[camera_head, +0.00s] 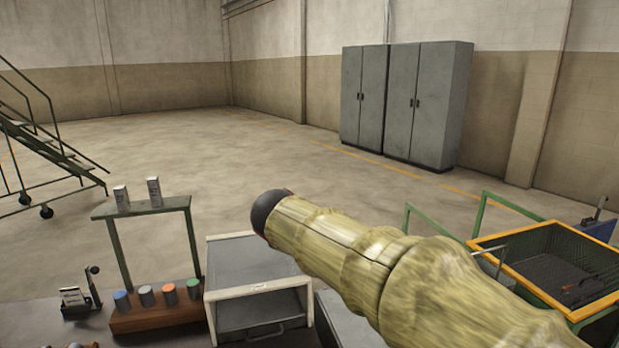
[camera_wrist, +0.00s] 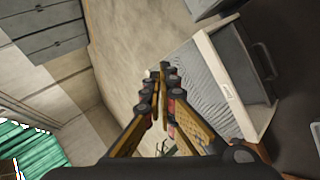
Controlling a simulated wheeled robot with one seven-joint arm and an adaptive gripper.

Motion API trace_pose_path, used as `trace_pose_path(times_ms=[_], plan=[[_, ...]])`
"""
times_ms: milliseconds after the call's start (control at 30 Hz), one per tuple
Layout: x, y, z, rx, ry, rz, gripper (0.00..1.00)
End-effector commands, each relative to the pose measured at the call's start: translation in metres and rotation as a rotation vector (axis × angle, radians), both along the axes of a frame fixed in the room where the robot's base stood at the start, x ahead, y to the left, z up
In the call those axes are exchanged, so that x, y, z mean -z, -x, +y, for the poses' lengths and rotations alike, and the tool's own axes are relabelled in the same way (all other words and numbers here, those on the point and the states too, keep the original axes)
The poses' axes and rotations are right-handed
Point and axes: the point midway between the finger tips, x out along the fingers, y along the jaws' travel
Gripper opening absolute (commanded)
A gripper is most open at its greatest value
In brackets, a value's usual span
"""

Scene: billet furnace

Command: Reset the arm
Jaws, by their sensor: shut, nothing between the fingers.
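My arm, in a yellowish sleeve, reaches from the lower right to the middle of the head view and ends in a dark rounded part. The gripper fingers cannot be made out there. In the wrist view my gripper (camera_wrist: 160,80) is shut and empty, its fingers close together. It is over or in front of a grey box with a pale front frame (camera_wrist: 208,58), and I see no contact with it. The same grey box (camera_head: 252,262) stands on the bench left of my arm in the head view.
A wooden block (camera_head: 158,318) holds several coloured-top cylinders left of the box. A green stand (camera_head: 165,205) carries two small grey containers. An orange-rimmed basket cart (camera_head: 490,240) is at the right. Grey lockers (camera_head: 405,105) stand at the back wall. The floor between is clear.

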Motion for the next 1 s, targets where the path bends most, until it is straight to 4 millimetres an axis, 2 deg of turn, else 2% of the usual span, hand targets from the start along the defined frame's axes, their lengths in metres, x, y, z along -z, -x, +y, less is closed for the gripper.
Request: trace_pose_path(times_ms=[33,200,267,400,533,600,700,833,1000], plan=[[-0.005,0.020,-0.032,0.062,-0.047,0.020,0.00],[0.001,0.094,-0.113,0.265,-0.216,0.092,0.00],[0.005,0.123,-0.136,0.335,-0.277,0.115,0.00],[0.022,0.192,-0.179,0.499,-0.422,0.164,0.00],[0.043,0.257,-0.204,0.646,-0.559,0.202,0.00],[0.056,0.290,-0.212,0.719,-0.631,0.222,0.00],[0.075,0.328,-0.217,0.808,-0.721,0.244,0.00],[0.093,0.360,-0.218,0.884,-0.802,0.263,0.00],[0.103,0.375,-0.217,0.923,-0.844,0.274,0.00]])
